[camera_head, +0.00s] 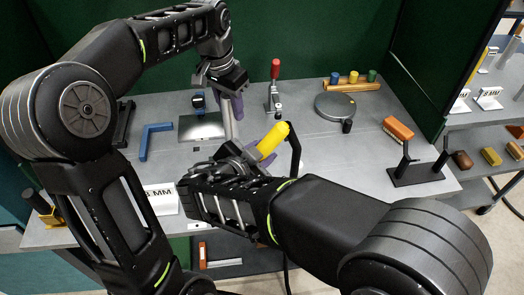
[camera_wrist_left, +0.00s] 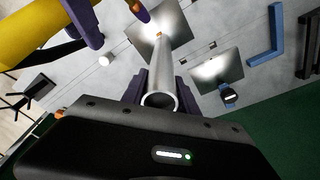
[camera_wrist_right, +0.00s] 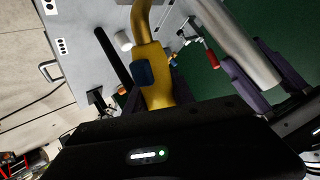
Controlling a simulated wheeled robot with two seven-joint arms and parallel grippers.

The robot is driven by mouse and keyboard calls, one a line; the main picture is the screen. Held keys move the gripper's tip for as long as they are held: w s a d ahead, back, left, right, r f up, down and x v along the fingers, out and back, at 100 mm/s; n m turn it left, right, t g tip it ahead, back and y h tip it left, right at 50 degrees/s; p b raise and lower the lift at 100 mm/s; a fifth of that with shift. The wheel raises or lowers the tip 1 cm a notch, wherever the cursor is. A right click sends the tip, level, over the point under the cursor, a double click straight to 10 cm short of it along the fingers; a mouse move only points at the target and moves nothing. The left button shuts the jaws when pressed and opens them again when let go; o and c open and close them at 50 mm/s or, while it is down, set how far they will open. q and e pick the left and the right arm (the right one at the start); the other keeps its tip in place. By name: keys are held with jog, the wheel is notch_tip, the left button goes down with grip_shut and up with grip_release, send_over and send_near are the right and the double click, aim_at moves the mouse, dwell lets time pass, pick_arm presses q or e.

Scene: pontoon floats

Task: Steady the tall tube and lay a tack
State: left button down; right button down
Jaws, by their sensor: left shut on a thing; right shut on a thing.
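The tall tube (camera_head: 230,127) is a grey metal pipe standing roughly upright on the bench. My left gripper (camera_head: 231,100) is shut around its upper part. In the left wrist view its open top end (camera_wrist_left: 159,101) lies between the purple fingers, and its foot is on a square metal plate (camera_wrist_left: 178,27). A small orange spot shows at the foot. My right gripper (camera_head: 254,152) is shut on a yellow torch (camera_head: 273,139), just right of the tube. In the right wrist view the torch (camera_wrist_right: 152,62) has a blue button; its tip is out of view there.
A second metal plate (camera_head: 201,127) and a blue square (camera_head: 154,138) lie left of the tube. A red-handled clamp (camera_head: 275,85) stands behind. A round grey disc (camera_head: 335,106), a brush (camera_head: 398,128) and a black stand (camera_head: 416,173) are to the right.

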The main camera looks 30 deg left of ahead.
aim_at(226, 96)
pick_arm(q)
jog(key=shift+d, duration=0.1)
jog(key=c, duration=0.9)
grip_release()
jog(key=shift+o, duration=0.2)
jog(key=shift+r, duration=0.1)
jog(key=r, duration=0.4)
jog(key=s+r, duration=0.1)
jog(key=r, duration=0.2)
jog(key=shift+r, duration=0.1)
